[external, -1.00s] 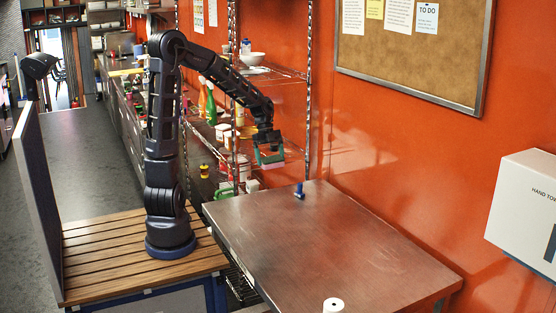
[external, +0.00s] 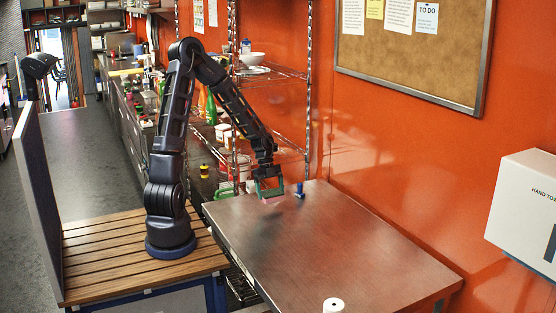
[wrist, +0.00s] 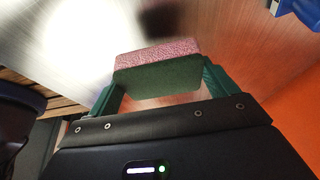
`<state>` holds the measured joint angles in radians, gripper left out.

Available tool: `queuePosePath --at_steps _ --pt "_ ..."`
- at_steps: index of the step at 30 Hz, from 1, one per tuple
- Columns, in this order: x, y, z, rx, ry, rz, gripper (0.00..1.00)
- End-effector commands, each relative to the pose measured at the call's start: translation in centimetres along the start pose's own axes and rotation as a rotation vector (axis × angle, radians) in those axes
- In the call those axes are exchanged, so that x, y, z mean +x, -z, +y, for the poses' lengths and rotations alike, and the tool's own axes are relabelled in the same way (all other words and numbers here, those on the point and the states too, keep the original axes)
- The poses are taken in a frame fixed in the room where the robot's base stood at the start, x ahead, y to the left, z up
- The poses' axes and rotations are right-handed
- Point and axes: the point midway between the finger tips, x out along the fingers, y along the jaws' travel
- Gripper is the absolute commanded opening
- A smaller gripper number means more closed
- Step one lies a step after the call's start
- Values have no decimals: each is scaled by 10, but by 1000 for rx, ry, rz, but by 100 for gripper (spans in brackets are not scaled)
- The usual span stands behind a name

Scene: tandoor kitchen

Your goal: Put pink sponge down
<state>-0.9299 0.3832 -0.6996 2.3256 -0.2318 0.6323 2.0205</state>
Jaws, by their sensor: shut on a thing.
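The pink sponge (wrist: 158,53) has a pink layer and a dark green layer, and sits between the two green fingers in the wrist view. My gripper (wrist: 160,78) is shut on it. In the external view my gripper (external: 269,188) points down over the far left part of the steel table (external: 330,236). The sponge shows there as a small pink patch (external: 271,200) at the fingertips, close to the table top. I cannot tell whether it touches the table. A dark shadow or reflection lies beyond the sponge in the wrist view.
A small blue object (external: 300,191) stands on the table just right of my gripper. A wire shelf (external: 270,74) with bottles and bowls stands behind. The middle and right of the table are clear.

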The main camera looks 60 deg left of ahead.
Motion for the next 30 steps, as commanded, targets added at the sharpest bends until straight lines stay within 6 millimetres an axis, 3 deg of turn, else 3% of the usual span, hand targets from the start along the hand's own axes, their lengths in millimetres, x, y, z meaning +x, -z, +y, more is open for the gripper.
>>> queuePosePath --at_steps 13,26,27,28,30 --pt "34 -14 0 0 -1 1 64" --pt "40 -16 0 0 0 0 64" --pt "39 -16 0 0 0 0 93" --pt "39 -16 0 0 0 0 99" --pt "39 -16 0 0 0 0 100"
